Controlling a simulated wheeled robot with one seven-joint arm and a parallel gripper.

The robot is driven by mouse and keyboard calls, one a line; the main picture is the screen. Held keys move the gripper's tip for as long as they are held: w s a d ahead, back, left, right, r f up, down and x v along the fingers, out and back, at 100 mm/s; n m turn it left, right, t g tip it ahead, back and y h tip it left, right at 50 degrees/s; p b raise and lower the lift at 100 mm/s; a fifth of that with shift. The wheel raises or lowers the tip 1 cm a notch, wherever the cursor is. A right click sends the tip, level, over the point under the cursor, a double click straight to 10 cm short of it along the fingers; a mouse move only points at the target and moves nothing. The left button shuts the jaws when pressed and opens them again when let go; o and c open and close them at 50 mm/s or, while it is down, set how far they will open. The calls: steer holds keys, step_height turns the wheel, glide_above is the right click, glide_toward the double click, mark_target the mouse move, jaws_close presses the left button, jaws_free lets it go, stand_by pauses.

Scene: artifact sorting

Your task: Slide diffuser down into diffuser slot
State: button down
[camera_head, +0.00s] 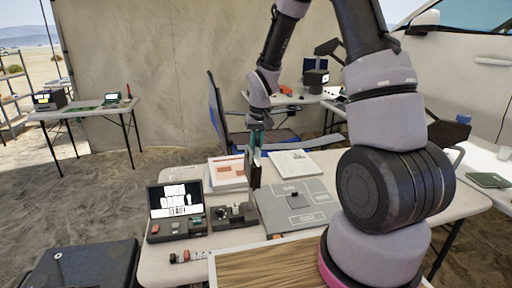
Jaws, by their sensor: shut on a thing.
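My gripper (258,136) points down above the middle of the white table and is shut on a thin upright plate, which appears to be the diffuser (254,170). The plate hangs below the fingers, with a dark face and a pale edge. Below it, slightly left, stands a small dark fixture (234,216) with raised parts; it may hold the diffuser slot, but the slot itself is too small to make out. I cannot tell whether the plate's lower end touches anything.
A console with a lit screen (176,198) stands left of the fixture. A grey labelled case (292,205) lies close on its right. Papers (228,171) and an open booklet (295,163) lie behind. A wood-grained board (262,266) is in front. A blue chair (218,120) stands beyond the table.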

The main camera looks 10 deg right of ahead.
steer(key=c, duration=0.8)
jaws_free()
steer(key=r, duration=0.3)
steer(key=s+r, duration=0.1)
steer(key=r, duration=0.6)
steer(key=shift+s+d+r, duration=0.15)
steer(key=shift+d+r, duration=0.2)
steer(key=shift+r, duration=0.1)
steer(key=s+d+r+m+t, duration=0.1)
steer(key=s+r+t, duration=0.1)
steer(key=s+r, duration=0.4)
steer(key=s+d+r+m+t, duration=0.1)
steer(key=s+d+r+t, duration=0.1)
steer(key=s+r, duration=0.4)
steer(key=s+d+r+m+t+y, duration=0.1)
steer(key=s+d+r+m, duration=0.1)
steer(key=s+r, duration=0.4)
steer(key=shift+s+d+t, duration=0.2)
steer(key=shift+s+t, duration=0.2)
steer(key=shift+s, duration=1.3)
